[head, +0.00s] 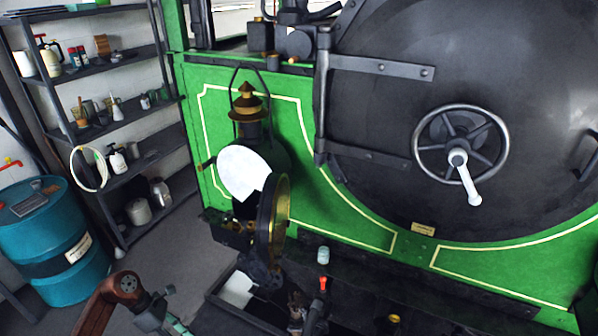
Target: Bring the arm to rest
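A brown arm link with a round bolted joint (127,284) comes in at the lower left, and I take it to be my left arm. Grey and teal parts follow it down to the bottom edge. I cannot make out its fingertips or whether they hold anything. No part that I can surely call my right gripper shows.
A dark tray (213,298) with a white cloth (238,288) lies below the lamp. A pale capped jar (323,255) and a red-tipped item (322,284) stand nearby. A blue drum (60,270) and loaded shelves (140,110) are left. The handwheel (419,147) sticks out at right.

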